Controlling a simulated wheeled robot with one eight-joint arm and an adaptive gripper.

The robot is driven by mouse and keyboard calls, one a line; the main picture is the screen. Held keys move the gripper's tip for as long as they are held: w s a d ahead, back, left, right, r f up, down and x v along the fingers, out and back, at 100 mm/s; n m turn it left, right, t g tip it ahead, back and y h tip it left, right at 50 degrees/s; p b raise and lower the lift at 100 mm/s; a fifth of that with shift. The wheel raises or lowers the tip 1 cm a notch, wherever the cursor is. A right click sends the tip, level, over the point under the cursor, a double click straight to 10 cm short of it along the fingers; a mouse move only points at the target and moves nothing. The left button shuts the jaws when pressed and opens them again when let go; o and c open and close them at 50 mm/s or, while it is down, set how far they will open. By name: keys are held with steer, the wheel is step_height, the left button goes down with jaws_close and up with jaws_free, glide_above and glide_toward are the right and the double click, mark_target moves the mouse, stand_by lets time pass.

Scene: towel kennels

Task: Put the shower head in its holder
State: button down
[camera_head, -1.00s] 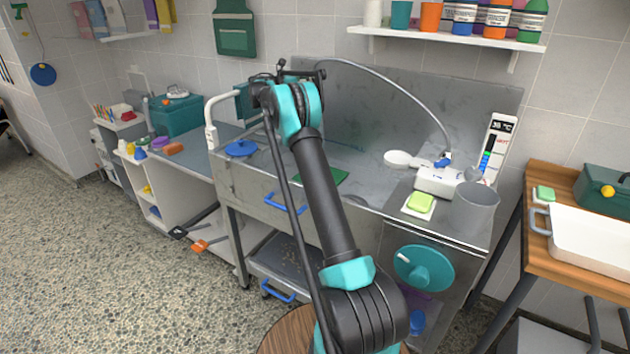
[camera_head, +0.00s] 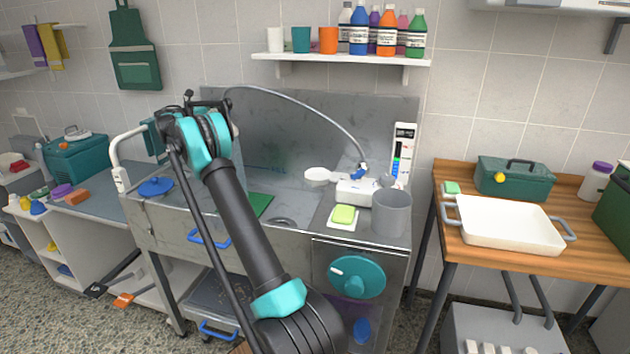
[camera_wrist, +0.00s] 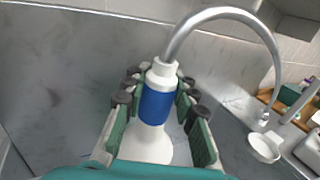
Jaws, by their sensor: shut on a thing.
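The shower head (camera_wrist: 158,105), white with a blue band, is in my gripper (camera_wrist: 158,88) in the wrist view. Its fingers are closed on both sides of the blue band, and the grey hose (camera_wrist: 225,14) runs from its white upper end. In the head view my gripper is mostly hidden behind my arm, at the back left of the metal tub. The hose (camera_head: 310,107) arches right to the white tap unit (camera_head: 356,190). A white round piece (camera_head: 318,176), perhaps the holder, sticks out left of that unit; it also shows at the right of the wrist view (camera_wrist: 264,147).
A grey cup (camera_head: 391,214) and a yellow-green soap (camera_head: 344,214) stand by the tap unit. A metal splashback (camera_head: 290,130) rises behind the tub, with a bottle shelf (camera_head: 340,60) above. A wooden table (camera_head: 465,255) holds a white tray (camera_head: 510,240) at right.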

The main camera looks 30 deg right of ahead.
steer(key=shift+r, duration=3.85)
steer(key=s+d, duration=0.7)
steer(key=s, duration=0.5)
steer(key=shift+d, duration=0.15)
steer(key=s+d, duration=0.7)
steer(key=s, duration=0.4)
steer(key=shift+s, duration=0.4)
steer(key=shift+d, duration=0.15)
steer(key=s+d, duration=0.7)
steer(key=s, duration=0.4)
steer(key=shift+s, duration=0.4)
steer(key=shift+d+f, duration=0.1)
steer(key=shift+f, duration=0.05)
steer(key=shift+f, duration=2.9)
